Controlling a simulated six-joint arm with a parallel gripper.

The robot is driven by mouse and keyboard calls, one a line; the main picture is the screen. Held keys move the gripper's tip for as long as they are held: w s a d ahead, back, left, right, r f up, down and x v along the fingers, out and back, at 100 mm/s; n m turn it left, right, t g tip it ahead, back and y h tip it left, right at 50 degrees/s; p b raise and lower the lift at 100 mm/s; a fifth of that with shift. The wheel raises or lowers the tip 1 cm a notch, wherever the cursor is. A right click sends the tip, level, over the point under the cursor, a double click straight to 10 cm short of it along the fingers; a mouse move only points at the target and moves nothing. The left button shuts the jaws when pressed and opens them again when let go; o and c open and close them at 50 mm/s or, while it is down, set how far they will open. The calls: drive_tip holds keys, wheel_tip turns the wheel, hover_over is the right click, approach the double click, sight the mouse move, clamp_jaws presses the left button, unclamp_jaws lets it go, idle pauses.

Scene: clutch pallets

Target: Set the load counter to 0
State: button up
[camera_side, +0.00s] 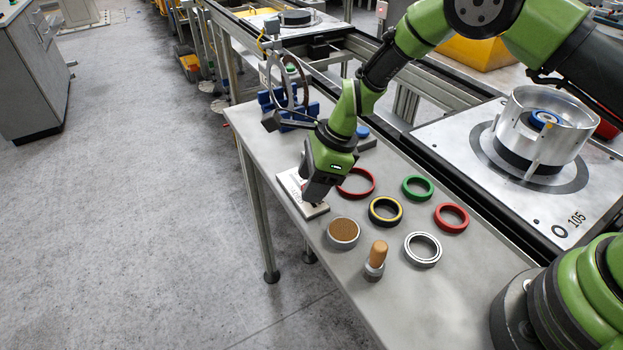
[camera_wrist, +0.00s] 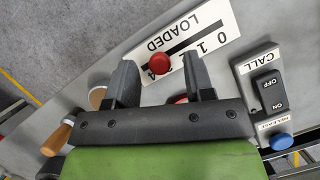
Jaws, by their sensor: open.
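The load counter is a white plate (camera_wrist: 205,32) marked LOADED, with digits and a dark slot, upside down in the wrist view. Its red knob (camera_wrist: 159,63) sits towards the lower-left end of the slot, next to a partly hidden digit that looks like 4; the 0 is at the far right end. My gripper (camera_wrist: 159,72) is open, and the knob shows between its two fingertips. I cannot tell if they touch it. In the side view my gripper (camera_side: 316,194) is low over the right part of the counter plate (camera_side: 291,184), and the knob is hidden.
A CALL switch (camera_wrist: 268,88) and blue release button (camera_wrist: 281,142) stand beside the counter. Red, green, yellow-black and silver rings (camera_side: 422,249), a brown-topped disc (camera_side: 343,232) and a wooden-handled tool (camera_side: 376,258) lie nearby. A blue stand (camera_side: 290,108) holds rings at the far end.

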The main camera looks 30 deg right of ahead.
sight(285, 175)
drive_tip(key=shift+f, duration=0.1)
clamp_jaws()
drive_tip(key=shift+w+a, duration=0.15)
drive_tip(key=shift+w, duration=1.35)
drive_tip(key=shift+w+a, duration=0.1)
drive_tip(key=shift+w, duration=1.9)
drive_tip(key=shift+d, duration=0.1)
unclamp_jaws()
drive_tip(key=shift+d, duration=0.1)
drive_tip(key=v, duration=1)
